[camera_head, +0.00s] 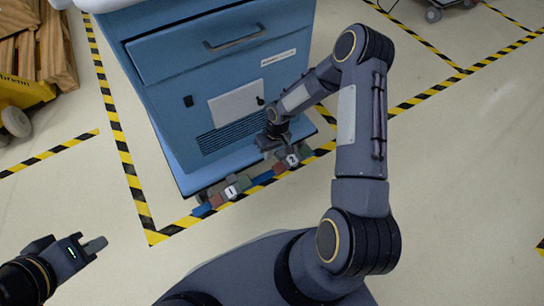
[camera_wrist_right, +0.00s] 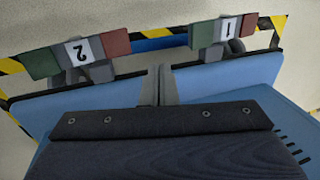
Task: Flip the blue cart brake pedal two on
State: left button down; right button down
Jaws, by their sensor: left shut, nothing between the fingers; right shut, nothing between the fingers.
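The blue cart (camera_head: 170,75) stands ahead with a low row of brake pedals at its near bottom edge. Pedal two (camera_head: 292,160) is the right one in the head view, with a white number plate between red and green ends. In the right wrist view pedal two (camera_wrist_right: 78,50) appears upside down at upper left. I cannot tell its on or off state. My right gripper (camera_head: 270,153) is shut and empty, close beside pedal two; its fingertips (camera_wrist_right: 158,85) point between the pedals over the cart's blue base. My left gripper (camera_head: 95,245) is shut and empty, away from the cart.
Pedal one (camera_head: 232,190) is to the left in the head view and at upper right in the wrist view (camera_wrist_right: 226,30). A blue bar (camera_wrist_right: 160,42) lies between the pedals. Yellow-black floor tape (camera_head: 130,180) surrounds the cart. Wooden crates (camera_head: 40,45) stand far left.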

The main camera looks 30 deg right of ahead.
jog(key=shift+a+r, duration=0.2)
jog(key=shift+r, duration=0.75)
jog(key=s+d+r+m+t, duration=0.1)
jog(key=s+d+r, duration=0.15)
jog(key=r, duration=0.85)
jog(key=s+d+r+t, duration=0.1)
jog(key=s+r, duration=0.2)
jog(key=r, duration=0.9)
jog(key=s+a+r+m+t+y, duration=0.1)
jog(key=s+a+r+t, duration=0.15)
jog(key=s+r, duration=0.45)
jog(key=s+a+r+t, duration=0.2)
jog(key=s+a+r, duration=0.15)
jog(key=s, duration=0.65)
notch_tip(320, 180, up, 33)
jog(key=p, duration=3.2)
jog(key=shift+s+d+f+g+p, duration=0.15)
jog(key=shift+s+d+g+p, duration=0.1)
jog(key=shift+d+g+p, duration=0.15)
